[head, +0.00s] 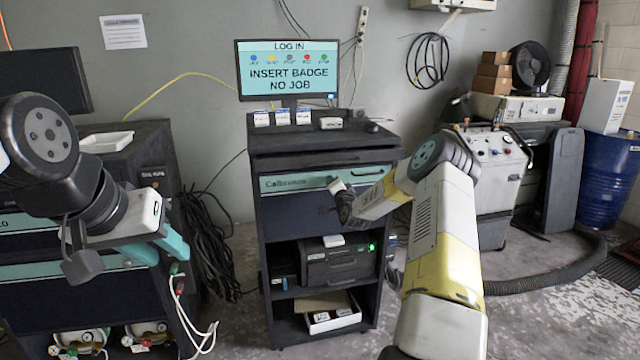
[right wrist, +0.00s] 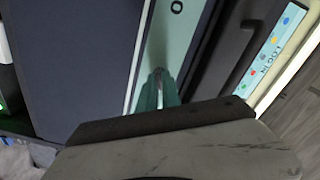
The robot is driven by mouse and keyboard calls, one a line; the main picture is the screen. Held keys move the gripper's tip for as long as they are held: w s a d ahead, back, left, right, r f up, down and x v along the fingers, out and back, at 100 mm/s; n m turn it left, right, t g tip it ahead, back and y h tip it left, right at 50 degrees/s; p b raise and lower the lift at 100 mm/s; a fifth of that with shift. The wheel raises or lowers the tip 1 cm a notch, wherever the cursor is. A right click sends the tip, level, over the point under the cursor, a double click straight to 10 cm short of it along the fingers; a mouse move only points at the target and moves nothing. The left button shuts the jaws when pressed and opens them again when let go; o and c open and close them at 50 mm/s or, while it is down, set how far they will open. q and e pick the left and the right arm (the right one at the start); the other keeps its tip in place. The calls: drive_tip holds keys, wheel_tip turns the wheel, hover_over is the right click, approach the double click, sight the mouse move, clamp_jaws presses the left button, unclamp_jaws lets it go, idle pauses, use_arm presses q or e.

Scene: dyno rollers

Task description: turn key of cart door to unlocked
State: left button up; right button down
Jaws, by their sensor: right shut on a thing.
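The dark cart (head: 262,225) stands in the middle of the head view, with a teal strip (head: 290,183) across its front above a dark blue panel (head: 285,213). The teal strip also shows in the right wrist view (right wrist: 182,38). My right gripper (head: 335,187) is at this strip. In the right wrist view its teal fingers (right wrist: 160,90) are closed together around a small, slim metallic piece (right wrist: 158,73), apparently the key. The fingers hide most of it, and its turn angle is unclear. My left gripper (head: 160,248) hangs at the left, away from the cart; its finger gap is unclear.
A monitor (head: 288,70) reading "INSERT BADGE NO JOB" stands on the cart. Open shelves below hold a black device (head: 338,265) and a white box (head: 332,312). Another cart (head: 110,165) with loose cables stands at left. A machine (head: 492,160) and blue barrel (head: 608,185) stand at right.

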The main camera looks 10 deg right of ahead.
drive_tip(key=m, duration=0.5)
drive_tip(key=shift+f+m, duration=0.15)
drive_tip(key=shift+m, duration=0.25)
idle(0.4)
drive_tip(key=c, duration=1.5)
unclamp_jaws()
drive_tip(key=shift+c, duration=0.2)
drive_tip(key=s, duration=0.7)
drive_tip(key=shift+s, duration=0.4)
drive_tip(key=shift+d, duration=0.1)
